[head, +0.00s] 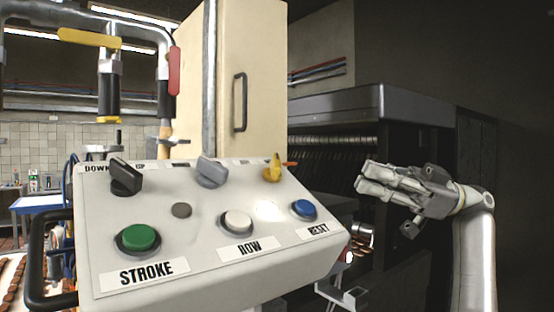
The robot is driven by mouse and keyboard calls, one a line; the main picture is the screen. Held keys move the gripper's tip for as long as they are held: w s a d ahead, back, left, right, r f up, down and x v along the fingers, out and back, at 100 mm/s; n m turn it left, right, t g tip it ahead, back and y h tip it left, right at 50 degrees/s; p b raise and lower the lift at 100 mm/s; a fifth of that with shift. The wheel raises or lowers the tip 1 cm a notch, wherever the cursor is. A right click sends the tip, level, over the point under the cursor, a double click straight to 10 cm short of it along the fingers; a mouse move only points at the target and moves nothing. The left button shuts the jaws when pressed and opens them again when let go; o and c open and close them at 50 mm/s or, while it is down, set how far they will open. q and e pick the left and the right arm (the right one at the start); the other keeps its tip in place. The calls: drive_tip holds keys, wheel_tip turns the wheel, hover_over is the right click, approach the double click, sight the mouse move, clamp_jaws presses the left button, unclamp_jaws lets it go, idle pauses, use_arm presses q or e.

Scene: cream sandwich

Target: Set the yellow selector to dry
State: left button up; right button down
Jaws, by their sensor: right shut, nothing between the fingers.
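The yellow selector (272,168) is a small knob at the top right of the light grey control panel (200,276). Its pointer stands roughly upright, and an orange tip shows just right of it. The labels beside it are too small or hidden to read, so I cannot tell its setting. My right gripper (361,178) is shut and empty, to the right of the panel, pointing left toward the yellow selector with a clear gap between them. My left gripper is not in view.
The panel also has a black selector (126,177), a grey selector (212,172), a green STROKE button (138,238), a white ROW button (237,222) and a blue RESET button (304,208). A cream cabinet (260,75) stands behind. A dark machine housing (370,98) lies behind my right arm.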

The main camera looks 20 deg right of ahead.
drive_tip(key=d, duration=0.1)
drive_tip(key=p, duration=0.3)
approach(275, 167)
drive_tip(key=w+d+r, duration=0.2)
drive_tip(key=d, duration=0.1)
drive_tip(key=p+x, duration=0.1)
drive_tip(key=x, duration=0.1)
drive_tip(key=p+x, duration=0.1)
drive_tip(key=x, duration=0.2)
drive_tip(key=p+x, duration=0.1)
drive_tip(key=x, duration=0.1)
drive_tip(key=shift+w+a+f, duration=0.2)
drive_tip(key=shift+w+a, duration=0.05)
drive_tip(key=shift+w, duration=0.05)
drive_tip(key=shift+a+p, duration=0.3)
drive_tip(key=shift+a, duration=0.15)
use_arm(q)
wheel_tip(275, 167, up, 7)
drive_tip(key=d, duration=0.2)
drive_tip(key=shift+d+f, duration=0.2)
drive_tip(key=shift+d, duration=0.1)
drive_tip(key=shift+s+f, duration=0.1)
